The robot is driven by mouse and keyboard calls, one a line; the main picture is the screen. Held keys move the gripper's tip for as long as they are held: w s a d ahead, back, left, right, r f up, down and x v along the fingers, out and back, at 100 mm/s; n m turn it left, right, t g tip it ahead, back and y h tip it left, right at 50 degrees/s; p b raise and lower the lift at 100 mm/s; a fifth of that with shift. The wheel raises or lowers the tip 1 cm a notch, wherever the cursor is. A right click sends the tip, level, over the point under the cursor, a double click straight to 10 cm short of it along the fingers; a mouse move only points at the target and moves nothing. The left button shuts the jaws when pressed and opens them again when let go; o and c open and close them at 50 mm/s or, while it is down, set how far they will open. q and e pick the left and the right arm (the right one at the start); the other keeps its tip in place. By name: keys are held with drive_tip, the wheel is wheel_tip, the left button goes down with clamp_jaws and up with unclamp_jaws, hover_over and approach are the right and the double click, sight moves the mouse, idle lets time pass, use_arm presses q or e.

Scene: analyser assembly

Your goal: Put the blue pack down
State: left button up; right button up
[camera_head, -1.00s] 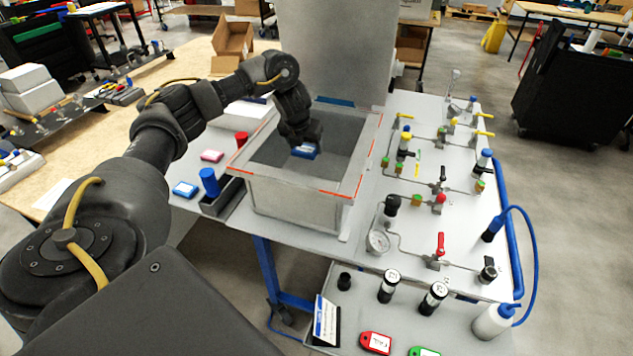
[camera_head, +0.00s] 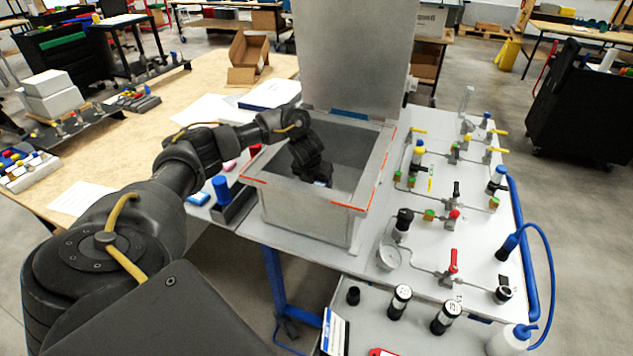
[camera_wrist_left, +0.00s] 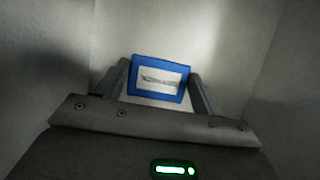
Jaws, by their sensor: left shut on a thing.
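The blue pack (camera_wrist_left: 158,80) has a blue frame around a pale label with a dark mark. My left gripper (camera_wrist_left: 160,84) is shut on it, one finger at each side, in the left wrist view. In the head view my left gripper (camera_head: 318,178) reaches down inside the open grey box (camera_head: 308,219). The box walls surround the pack. I cannot tell whether the pack touches the box floor. My right gripper is out of view.
The box's lid (camera_head: 352,55) stands upright behind it. The box rim has orange-red strips. A panel of valves and tubing (camera_head: 450,205) is to the right. A blue cylinder (camera_head: 221,189) and another blue pack (camera_head: 198,197) lie to the left.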

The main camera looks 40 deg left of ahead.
use_arm(q)
drive_tip(key=o, duration=1)
drive_tip(key=shift+c, duration=0.2)
drive_tip(key=shift+s+r, duration=0.1)
drive_tip(key=shift+r, duration=0.1)
drive_tip(key=v, duration=0.4)
drive_tip(key=shift+r, duration=0.2)
drive_tip(key=p+v, duration=0.2)
drive_tip(key=v, duration=0.5)
drive_tip(key=shift+p, duration=0.4)
drive_tip(key=shift+s+d+r, duration=0.1)
drive_tip(key=shift+s+d, duration=0.05)
